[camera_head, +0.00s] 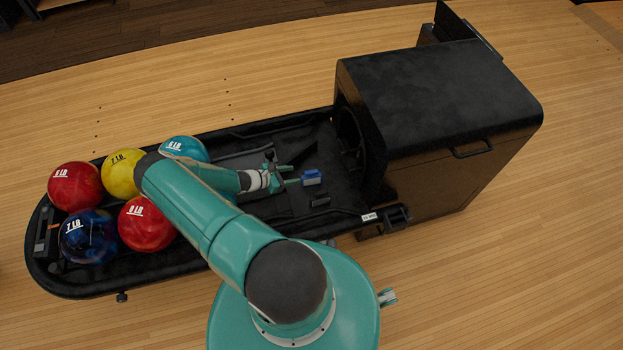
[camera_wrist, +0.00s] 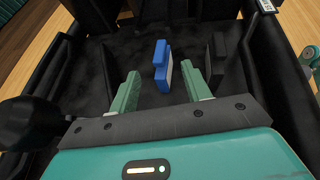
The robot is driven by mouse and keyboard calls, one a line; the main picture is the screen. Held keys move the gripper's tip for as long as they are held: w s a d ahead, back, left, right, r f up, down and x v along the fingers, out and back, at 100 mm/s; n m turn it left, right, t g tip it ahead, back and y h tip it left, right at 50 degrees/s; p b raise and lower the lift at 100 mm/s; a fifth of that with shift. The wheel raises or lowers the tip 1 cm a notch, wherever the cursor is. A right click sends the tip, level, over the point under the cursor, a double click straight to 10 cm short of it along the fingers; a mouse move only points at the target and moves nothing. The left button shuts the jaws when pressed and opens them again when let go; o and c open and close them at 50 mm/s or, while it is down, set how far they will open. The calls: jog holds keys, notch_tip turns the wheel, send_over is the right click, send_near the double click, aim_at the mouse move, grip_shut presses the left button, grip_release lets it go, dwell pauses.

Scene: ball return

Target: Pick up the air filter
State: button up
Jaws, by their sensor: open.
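The likely air filter is a small blue block (camera_head: 312,177) with a pale face, standing on the black tray of the ball return near the machine housing. It also shows in the wrist view (camera_wrist: 161,66), upright, ahead of and between the fingers, a little right of the middle. My gripper (camera_head: 289,181) is open and empty, pointing at the block from the left in the head view. In the wrist view its two green fingers (camera_wrist: 163,88) stand apart on either side of the block's line. I cannot tell whether the fingertips reach past the block's near edge.
The black tray (camera_head: 275,205) has raised rims. Several bowling balls, such as a yellow one (camera_head: 122,173), fill its left end. The black housing (camera_head: 440,105) stands close on the right. A small dark piece (camera_wrist: 217,55) stands right of the block.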

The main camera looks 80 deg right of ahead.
aim_at(310, 172)
jog(key=x, duration=0.7)
jog(key=shift+s+d+f, duration=0.1)
jog(key=shift+d+f, duration=0.1)
jog(key=shift+d, duration=0.15)
grip_shut()
